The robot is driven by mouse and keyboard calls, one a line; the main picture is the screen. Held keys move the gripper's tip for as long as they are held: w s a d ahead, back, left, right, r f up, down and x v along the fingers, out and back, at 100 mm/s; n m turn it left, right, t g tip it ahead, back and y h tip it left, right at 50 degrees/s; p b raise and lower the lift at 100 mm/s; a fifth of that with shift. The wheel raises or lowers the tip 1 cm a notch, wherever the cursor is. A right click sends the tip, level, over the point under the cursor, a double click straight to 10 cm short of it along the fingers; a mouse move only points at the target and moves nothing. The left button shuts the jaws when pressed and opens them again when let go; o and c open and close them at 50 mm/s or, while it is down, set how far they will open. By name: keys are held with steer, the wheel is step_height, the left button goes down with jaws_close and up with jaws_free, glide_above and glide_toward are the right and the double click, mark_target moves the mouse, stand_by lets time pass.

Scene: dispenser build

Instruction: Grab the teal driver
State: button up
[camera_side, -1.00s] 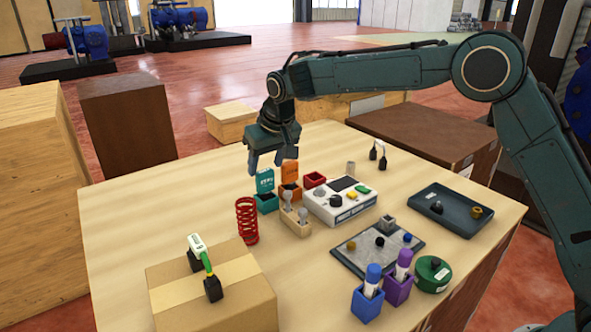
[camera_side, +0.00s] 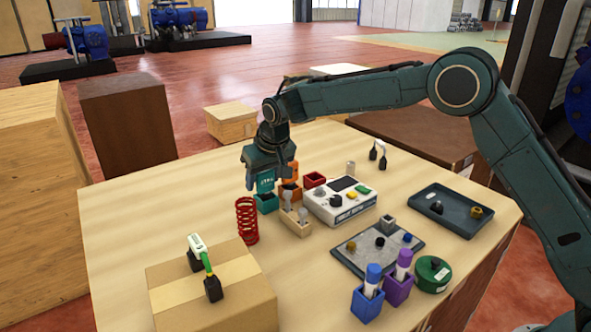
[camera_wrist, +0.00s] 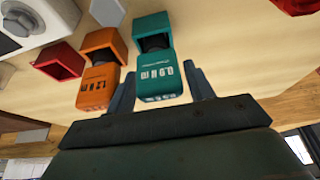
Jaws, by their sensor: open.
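The teal driver (camera_side: 266,184) has a block-shaped teal head with white lettering and stands upright in a teal square holder (camera_side: 267,206). In the wrist view the driver (camera_wrist: 160,80) lies between the fingers, with its dark shaft going into the holder (camera_wrist: 152,24). My gripper (camera_side: 265,175) is open and lowered over the driver's head. In the wrist view my gripper (camera_wrist: 163,82) has one finger on each side of the teal head. A gap shows on the right; the left finger is close to the head, and contact there is unclear.
An orange driver (camera_wrist: 98,88) in its orange holder (camera_wrist: 103,42) stands close beside the left finger in the wrist view. A red open box (camera_side: 315,180), a white device (camera_side: 341,208), a wooden bulb rack (camera_side: 296,227) and a red spring (camera_side: 247,221) are nearby.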

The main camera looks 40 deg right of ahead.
steer(key=c, duration=0.8)
steer(key=shift+c, duration=0.2)
steer(key=shift+r, duration=5.05)
